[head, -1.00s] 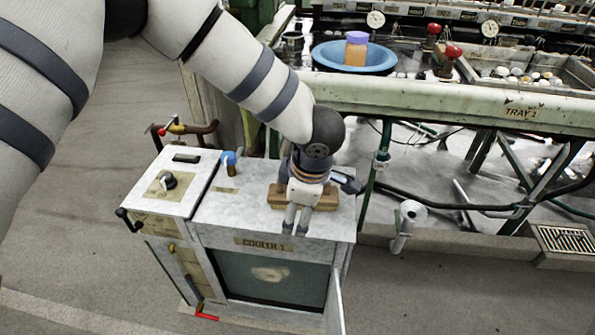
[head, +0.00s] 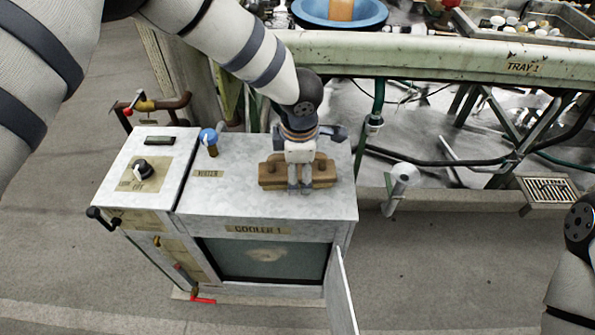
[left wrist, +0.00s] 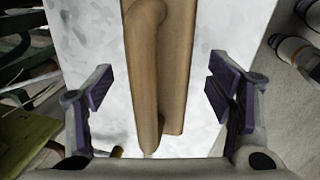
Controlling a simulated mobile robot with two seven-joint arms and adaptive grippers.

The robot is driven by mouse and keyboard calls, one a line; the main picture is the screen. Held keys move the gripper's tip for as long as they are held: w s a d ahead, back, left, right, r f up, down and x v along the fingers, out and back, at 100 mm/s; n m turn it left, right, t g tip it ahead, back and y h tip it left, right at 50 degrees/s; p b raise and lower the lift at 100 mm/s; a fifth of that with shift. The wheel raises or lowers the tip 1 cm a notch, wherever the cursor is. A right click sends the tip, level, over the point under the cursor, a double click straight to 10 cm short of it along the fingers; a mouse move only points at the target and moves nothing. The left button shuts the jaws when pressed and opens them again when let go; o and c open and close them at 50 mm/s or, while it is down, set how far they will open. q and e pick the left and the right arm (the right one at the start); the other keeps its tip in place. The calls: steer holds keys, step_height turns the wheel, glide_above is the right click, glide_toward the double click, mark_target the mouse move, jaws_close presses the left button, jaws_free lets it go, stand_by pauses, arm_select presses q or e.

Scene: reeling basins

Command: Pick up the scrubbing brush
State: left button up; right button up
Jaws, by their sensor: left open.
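The scrubbing brush (head: 272,176) is a brown wooden block with a raised wooden handle. It lies on the white top of the cooler (head: 235,205). My left gripper (head: 300,188) points down over its middle and hides part of it. In the left wrist view, the brush (left wrist: 155,60) runs lengthwise between the open fingers of the left gripper (left wrist: 157,104), with a gap on each side. The fingers do not touch it there. The bristles are not visible. My right gripper is out of view; only part of my right arm shows at the right edge.
On the cooler are a blue-topped valve (head: 209,138) and a black knob (head: 141,167). Behind is the tray bench (head: 450,62) with a blue basin (head: 377,20). A white roll-like cylinder (head: 401,176) stands right of the cooler.

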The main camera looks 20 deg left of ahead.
arm_select(q)
steer(key=shift+w+f, duration=0.15)
steer(key=shift+f, duration=0.55)
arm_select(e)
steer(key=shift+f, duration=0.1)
arm_select(q)
steer(key=shift+c, duration=0.5)
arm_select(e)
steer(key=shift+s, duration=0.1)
arm_select(q)
steer(key=c, duration=1.3)
steer(key=shift+r, duration=0.1)
step_height(320, 180, up, 4)
steer(key=shift+f, duration=0.15)
steer(key=s+d+r+p, duration=0.2)
steer(key=s+d+r, duration=0.6)
steer(key=s, duration=0.3)
steer(key=shift+d+r+p, duration=0.3)
steer(key=shift+d+r, duration=0.1)
steer(key=shift+r, duration=0.25)
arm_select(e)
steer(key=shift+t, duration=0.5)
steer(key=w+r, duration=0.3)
